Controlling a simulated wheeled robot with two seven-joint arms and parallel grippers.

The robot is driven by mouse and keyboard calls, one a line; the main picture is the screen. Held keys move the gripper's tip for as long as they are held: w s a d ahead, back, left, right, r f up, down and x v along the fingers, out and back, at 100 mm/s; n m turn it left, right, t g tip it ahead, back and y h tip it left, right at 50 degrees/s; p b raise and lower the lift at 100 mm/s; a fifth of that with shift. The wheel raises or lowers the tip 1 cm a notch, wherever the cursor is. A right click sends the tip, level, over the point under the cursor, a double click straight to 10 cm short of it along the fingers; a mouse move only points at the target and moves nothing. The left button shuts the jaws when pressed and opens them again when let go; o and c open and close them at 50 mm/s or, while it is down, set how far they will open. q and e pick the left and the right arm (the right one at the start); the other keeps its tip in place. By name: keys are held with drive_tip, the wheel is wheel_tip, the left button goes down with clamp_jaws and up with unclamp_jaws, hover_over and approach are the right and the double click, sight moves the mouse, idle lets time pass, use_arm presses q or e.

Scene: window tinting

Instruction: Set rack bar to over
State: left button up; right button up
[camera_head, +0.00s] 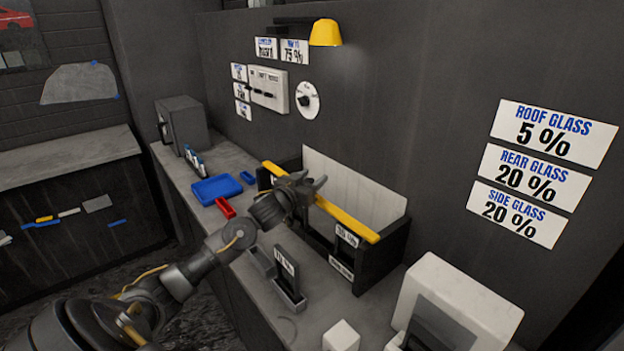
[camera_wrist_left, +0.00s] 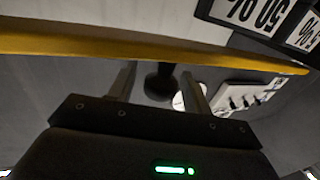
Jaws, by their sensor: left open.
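The rack bar is a long yellow bar (camera_head: 345,216) running along the upper front of a black rack (camera_head: 385,255) with a pale back panel. In the left wrist view the bar (camera_wrist_left: 150,43) crosses the whole upper picture, just past the fingertips. The two fingers of my left gripper (camera_wrist_left: 158,82) are apart, with nothing seen held between them. I cannot tell whether they touch the bar. My right gripper is not in view.
A grey holder (camera_head: 290,298) with a labelled card stands before the rack. A white machine (camera_head: 455,300) stands at right. A yellow lamp (camera_head: 326,33) and switch panel (camera_head: 269,88) are on the wall.

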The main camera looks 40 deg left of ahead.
use_arm(q)
drive_tip(key=s+b, duration=0.1)
drive_tip(key=s, duration=0.6)
drive_tip(key=shift+s+d+b, duration=0.15)
drive_tip(key=shift+d+b, duration=0.05)
drive_tip(key=shift+b, duration=0.1)
